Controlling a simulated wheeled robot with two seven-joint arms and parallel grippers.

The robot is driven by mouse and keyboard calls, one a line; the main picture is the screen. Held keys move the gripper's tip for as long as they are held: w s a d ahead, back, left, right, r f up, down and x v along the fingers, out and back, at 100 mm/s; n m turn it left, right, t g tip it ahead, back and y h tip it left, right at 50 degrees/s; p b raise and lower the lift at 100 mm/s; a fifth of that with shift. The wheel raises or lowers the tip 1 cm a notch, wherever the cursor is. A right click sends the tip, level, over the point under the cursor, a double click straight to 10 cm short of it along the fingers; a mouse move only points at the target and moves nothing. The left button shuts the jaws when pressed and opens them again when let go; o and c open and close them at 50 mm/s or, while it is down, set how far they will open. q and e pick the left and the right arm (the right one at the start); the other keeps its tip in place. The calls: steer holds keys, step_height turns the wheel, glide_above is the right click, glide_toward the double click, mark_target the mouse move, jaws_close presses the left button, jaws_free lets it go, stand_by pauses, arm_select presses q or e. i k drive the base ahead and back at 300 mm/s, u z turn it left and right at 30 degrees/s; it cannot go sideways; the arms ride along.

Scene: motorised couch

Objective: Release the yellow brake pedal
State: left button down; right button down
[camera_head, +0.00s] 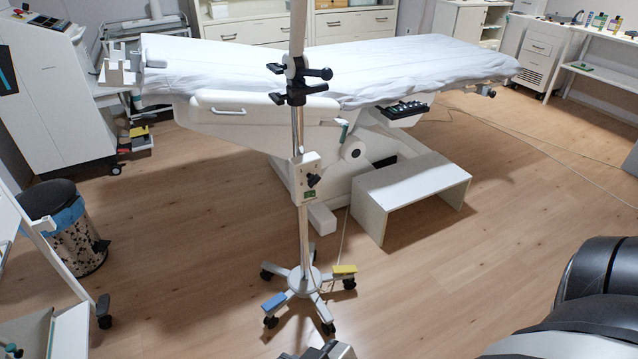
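The yellow brake pedal (344,269) is a small flat tab on the right side of the wheeled base (303,281) of a pole stand. A blue pedal (273,302) sits on the base's front left side. Whether the yellow pedal is pressed down cannot be made out at this size. The pole (302,230) rises upright from the base in front of the couch. My dark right arm comes in at the lower right. A grey and black part of me shows at the bottom edge, cut off, with no fingertips visible. My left gripper is out of view.
The white couch (240,75) stands behind the pole, with a low white step (410,190) at the right. A speckled bin (80,245) and a white cart stand at the left. A thin cable lies near the base. The wooden floor right of the base is clear.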

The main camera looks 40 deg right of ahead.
mark_target(344, 270)
steer(key=u, duration=0.25)
steer(key=k, duration=0.2)
steer(key=z, duration=3.05)
steer(key=i, duration=2.65)
steer(key=u, duration=2.65)
